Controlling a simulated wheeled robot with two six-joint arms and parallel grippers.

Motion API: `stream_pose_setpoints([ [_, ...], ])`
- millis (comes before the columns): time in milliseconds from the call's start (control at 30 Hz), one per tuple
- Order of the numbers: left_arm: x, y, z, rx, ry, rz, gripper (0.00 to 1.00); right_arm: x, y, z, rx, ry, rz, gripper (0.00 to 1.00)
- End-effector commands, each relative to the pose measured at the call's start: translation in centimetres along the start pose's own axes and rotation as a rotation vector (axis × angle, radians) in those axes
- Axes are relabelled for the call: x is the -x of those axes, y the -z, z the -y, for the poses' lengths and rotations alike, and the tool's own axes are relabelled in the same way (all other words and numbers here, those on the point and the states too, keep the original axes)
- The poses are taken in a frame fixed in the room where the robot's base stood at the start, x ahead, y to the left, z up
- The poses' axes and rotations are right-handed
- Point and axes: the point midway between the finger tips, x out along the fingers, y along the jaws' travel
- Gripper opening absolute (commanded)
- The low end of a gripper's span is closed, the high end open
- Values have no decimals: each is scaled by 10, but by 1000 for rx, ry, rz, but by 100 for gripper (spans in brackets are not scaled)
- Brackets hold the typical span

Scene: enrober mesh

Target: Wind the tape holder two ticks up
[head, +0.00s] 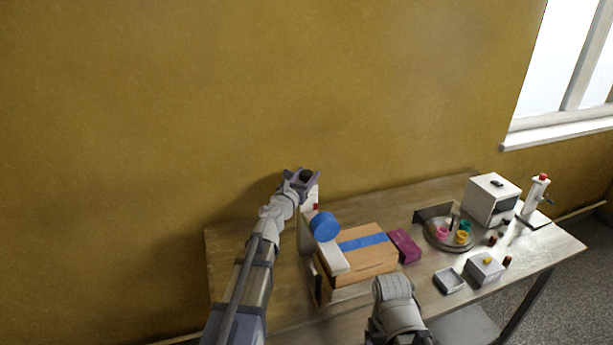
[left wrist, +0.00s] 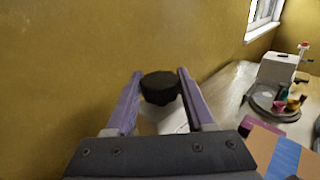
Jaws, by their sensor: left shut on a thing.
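The tape holder is a white post (head: 309,211) with red marks, standing at the back left of the table beside a cardboard box. It bears a blue tape roll (head: 325,226) and a white arm (head: 333,258) over the box. A dark round knob (left wrist: 160,87) sits on its top. My left gripper (head: 306,175) is at the top of the post. In the left wrist view its purple fingers (left wrist: 160,85) are on both sides of the knob, shut on it. My right gripper is not visible; only part of the right arm shows.
The cardboard box (head: 372,262) has a blue tape strip on top, with a magenta box (head: 404,246) next to it. A round tray (head: 437,240) with coloured cups, a white machine (head: 490,203) and small boxes stand farther right. The wall is close behind the post.

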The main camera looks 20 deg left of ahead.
Motion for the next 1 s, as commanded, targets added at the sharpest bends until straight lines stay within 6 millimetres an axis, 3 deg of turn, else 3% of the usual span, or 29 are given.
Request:
stream_pose_setpoints([
  [600,-4,0,-4,-1,526,0,0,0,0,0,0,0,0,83],
  [1000,-2,0,-2,-1,723,0,0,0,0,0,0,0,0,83],
])
